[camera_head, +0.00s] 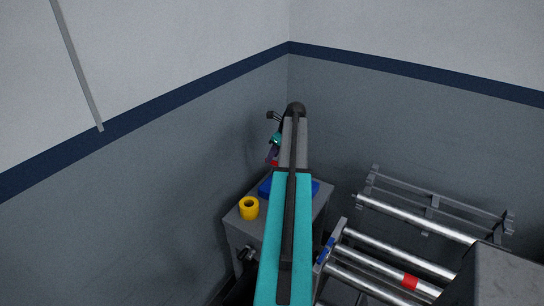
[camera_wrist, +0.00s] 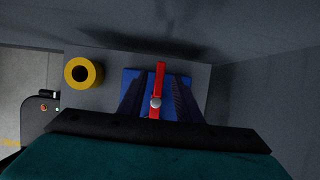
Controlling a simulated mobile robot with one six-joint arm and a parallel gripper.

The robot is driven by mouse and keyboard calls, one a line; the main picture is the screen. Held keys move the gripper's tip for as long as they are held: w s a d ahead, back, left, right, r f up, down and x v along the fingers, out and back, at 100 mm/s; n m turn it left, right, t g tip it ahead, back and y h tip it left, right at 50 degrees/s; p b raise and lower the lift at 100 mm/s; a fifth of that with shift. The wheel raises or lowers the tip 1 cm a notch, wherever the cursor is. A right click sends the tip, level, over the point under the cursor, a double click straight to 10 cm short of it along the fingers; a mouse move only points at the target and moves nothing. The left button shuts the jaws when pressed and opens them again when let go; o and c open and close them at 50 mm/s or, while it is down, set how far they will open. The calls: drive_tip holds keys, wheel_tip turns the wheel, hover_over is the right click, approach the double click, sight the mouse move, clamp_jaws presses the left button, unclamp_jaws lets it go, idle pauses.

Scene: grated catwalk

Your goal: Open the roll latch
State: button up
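A red bar (camera_wrist: 160,78) with a small round silver knob stands out over a blue base (camera_wrist: 130,76) in the wrist view. I take this to be the roll latch. In the head view a bit of red (camera_head: 275,163) shows beside my arm, and the blue base (camera_head: 315,187) is partly hidden behind it. My gripper (camera_wrist: 157,90) is open, its two dark fingers apart on either side of the red bar. I cannot tell whether they touch it. My gripper (camera_head: 272,152) is small and partly hidden in the head view.
A yellow ring-shaped roll (camera_head: 249,208) stands left of the blue base on a grey cabinet top (camera_head: 237,222); it also shows in the wrist view (camera_wrist: 83,73). A rack of metal rollers (camera_head: 385,262) with a red band stands at right. Walls (camera_head: 200,150) close the corner behind.

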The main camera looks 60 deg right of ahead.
drive_tip(key=shift+x, duration=1.05)
clamp_jaws()
